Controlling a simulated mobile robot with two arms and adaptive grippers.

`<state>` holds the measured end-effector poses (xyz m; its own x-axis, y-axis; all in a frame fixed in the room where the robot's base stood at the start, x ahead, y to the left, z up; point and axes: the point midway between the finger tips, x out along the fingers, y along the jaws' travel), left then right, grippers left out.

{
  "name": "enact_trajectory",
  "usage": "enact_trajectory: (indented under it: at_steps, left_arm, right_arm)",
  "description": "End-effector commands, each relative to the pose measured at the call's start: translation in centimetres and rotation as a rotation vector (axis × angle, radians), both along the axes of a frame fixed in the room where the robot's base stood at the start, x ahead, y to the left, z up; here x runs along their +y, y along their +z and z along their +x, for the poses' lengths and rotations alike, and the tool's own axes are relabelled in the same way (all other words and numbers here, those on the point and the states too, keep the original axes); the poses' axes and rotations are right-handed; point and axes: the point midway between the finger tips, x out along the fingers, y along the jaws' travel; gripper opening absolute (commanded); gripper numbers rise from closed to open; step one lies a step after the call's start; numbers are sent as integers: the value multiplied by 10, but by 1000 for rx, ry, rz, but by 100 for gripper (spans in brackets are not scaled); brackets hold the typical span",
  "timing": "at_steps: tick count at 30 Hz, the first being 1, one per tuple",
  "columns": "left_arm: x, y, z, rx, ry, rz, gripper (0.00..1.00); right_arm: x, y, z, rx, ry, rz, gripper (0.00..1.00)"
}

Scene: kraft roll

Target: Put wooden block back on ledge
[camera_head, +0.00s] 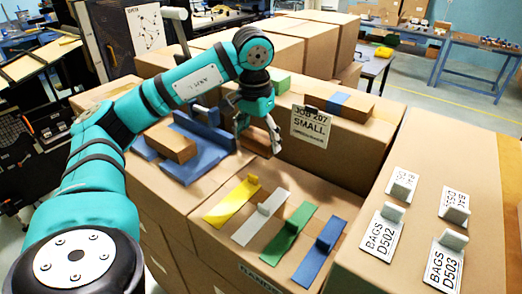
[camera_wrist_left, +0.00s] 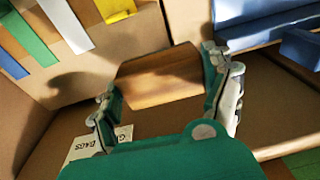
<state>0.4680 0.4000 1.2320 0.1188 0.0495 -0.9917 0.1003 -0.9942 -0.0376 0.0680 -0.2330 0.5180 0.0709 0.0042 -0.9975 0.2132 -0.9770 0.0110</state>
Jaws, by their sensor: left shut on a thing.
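My left gripper (camera_head: 258,132) hangs in front of the tall cardboard box, near the blue holder's right end. It is shut on a wooden block (camera_wrist_left: 162,78), which shows clearly between the two fingers in the left wrist view. In the head view the held block (camera_head: 262,142) is partly hidden by the fingers. The ledge (camera_head: 378,112) is the cardboard box top at the back, with a long brown piece (camera_head: 345,103) with a blue band lying on it. My right gripper is not in view.
Another wooden block (camera_head: 172,145) lies on the blue holder (camera_head: 205,160) at left. Yellow, white, green and blue strips (camera_head: 318,255) with upright tabs lie on the front box. A sign reading JOB 207 SMALL (camera_head: 311,126) hangs on the tall box. Labelled tags (camera_head: 381,232) lie at right.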

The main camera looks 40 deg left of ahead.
Motion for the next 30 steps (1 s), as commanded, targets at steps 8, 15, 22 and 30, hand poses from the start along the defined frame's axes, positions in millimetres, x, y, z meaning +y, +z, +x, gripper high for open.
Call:
enact_trajectory:
  at_steps: [8, 15, 22, 30]
  left_arm:
    - [0, -32, 0, 4, 0, 1, 48]
    - [0, -46, 0, -1, 0, -1, 48]
    - [0, -46, 0, 0, -1, -1, 100]
    - [-1, -45, 1, -1, -1, -1, 100]
  right_arm:
    - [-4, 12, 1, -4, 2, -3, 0]
    - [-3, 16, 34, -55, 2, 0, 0]
    - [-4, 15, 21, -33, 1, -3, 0]
    - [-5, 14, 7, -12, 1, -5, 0]
